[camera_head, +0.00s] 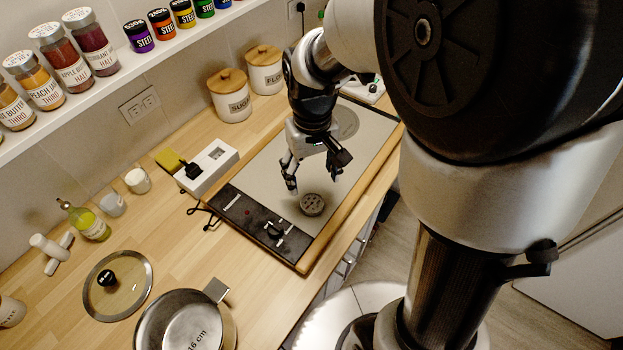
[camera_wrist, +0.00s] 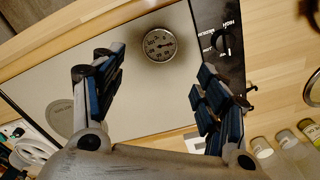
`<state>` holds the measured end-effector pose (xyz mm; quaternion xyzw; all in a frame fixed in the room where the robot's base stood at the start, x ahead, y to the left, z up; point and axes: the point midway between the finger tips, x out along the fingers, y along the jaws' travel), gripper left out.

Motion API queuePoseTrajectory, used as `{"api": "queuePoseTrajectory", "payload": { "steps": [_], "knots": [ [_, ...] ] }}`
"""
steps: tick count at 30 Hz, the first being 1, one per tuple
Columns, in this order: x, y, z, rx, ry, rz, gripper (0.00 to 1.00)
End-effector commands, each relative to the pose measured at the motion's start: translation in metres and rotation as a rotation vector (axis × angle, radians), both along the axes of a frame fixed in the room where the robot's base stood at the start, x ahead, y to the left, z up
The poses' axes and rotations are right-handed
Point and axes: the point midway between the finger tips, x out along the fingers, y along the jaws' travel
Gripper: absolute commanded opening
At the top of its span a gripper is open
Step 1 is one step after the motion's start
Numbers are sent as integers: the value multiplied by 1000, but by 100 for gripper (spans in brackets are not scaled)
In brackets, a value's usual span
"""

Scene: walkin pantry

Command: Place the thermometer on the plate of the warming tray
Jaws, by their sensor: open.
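The thermometer (camera_head: 312,204) is a small round dial that appears to lie flat on the warming tray's plate, near the dark control panel. Its face also shows in the wrist view (camera_wrist: 160,44), with a dark shadow around it. The warming tray's plate (camera_head: 262,172) is a pale flat surface and also fills much of the wrist view (camera_wrist: 95,75). My gripper (camera_head: 314,174) is open and empty above the plate, its fingers spread and apart from the thermometer. In the wrist view, the thermometer is beyond the gap between the fingertips (camera_wrist: 155,76).
The tray's black panel (camera_head: 262,224) has a knob. A power strip (camera_head: 207,165), sugar canister (camera_head: 230,96) and flour canister (camera_head: 264,70) stand behind the tray. A pan (camera_head: 228,325), glass lid (camera_head: 118,286) and oil bottle (camera_head: 84,221) are on the left. A jar shelf (camera_head: 110,75) overhangs the counter.

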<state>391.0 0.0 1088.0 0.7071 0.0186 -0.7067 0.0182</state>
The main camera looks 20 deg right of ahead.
Motion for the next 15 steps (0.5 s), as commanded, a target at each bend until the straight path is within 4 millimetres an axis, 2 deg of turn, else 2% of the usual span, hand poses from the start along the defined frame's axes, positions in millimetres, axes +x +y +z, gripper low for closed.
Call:
{"api": "queuePoseTrajectory", "payload": {
  "steps": [1, 8, 11, 15],
  "knots": [
    [1, 0, 9, 0, -3, 0, 67],
    [-7, 0, 31, 0, -25, -3, 67],
    [-22, 0, 53, 0, -74, -8, 67],
    [-57, 0, 90, 1, -171, -21, 67]
  ]
}}
